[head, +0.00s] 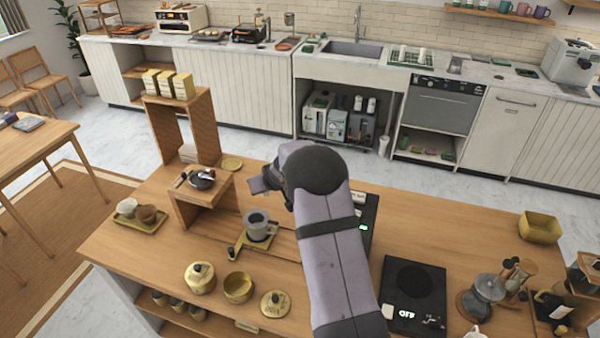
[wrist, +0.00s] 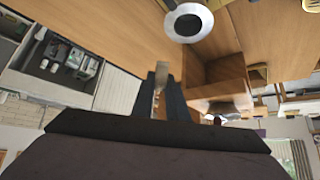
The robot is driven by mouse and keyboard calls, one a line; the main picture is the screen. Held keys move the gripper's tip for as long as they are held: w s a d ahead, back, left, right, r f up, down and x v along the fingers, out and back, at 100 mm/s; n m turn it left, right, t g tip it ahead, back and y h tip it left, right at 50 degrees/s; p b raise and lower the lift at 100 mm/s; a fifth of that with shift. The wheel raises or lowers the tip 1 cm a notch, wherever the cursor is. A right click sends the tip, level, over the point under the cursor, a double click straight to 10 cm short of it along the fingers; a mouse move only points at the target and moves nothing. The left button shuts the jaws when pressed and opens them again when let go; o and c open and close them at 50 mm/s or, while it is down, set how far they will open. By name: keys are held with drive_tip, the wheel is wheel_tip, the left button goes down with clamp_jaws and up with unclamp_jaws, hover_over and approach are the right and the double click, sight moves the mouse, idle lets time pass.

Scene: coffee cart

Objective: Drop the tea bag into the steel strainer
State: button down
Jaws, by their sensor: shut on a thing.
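My gripper (head: 262,185) is at the end of my arm, above the wooden counter and behind the grey cup in the head view. In the wrist view its two dark fingers (wrist: 167,98) are closed on a small pale tan piece (wrist: 160,78), which looks like the tea bag. The grey cup (head: 258,229) stands upright on a small tray, apart from my gripper. In the wrist view a round, pale-rimmed vessel with a dark middle (wrist: 171,24) lies beyond the fingertips. It appears to be the cup with the steel strainer, but strainer details are too small to tell.
Brass pots (head: 200,279) and a bowl (head: 238,288) stand at the front. A black hot plate (head: 414,284) is to the right. The counter's right middle is clear.

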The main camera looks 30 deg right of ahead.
drive_tip(key=shift+w+a+f, duration=0.1)
drive_tip(key=shift+a+f, duration=0.15)
drive_tip(key=shift+a, duration=0.8)
drive_tip(key=shift+w+a+f, duration=0.1)
drive_tip(key=shift+a+f, duration=0.15)
drive_tip(key=shift+a, duration=0.8)
drive_tip(key=shift+s+f, duration=0.1)
drive_tip(key=shift+f, duration=0.05)
drive_tip(key=b, duration=0.7)
approach(253, 211)
drive_tip(key=x, duration=0.4)
drive_tip(key=shift+w+f, duration=0.25)
drive_tip(key=shift+f, duration=0.05)
drive_tip(key=c, duration=1.7)
unclamp_jaws()
drive_tip(key=shift+o, duration=0.2)
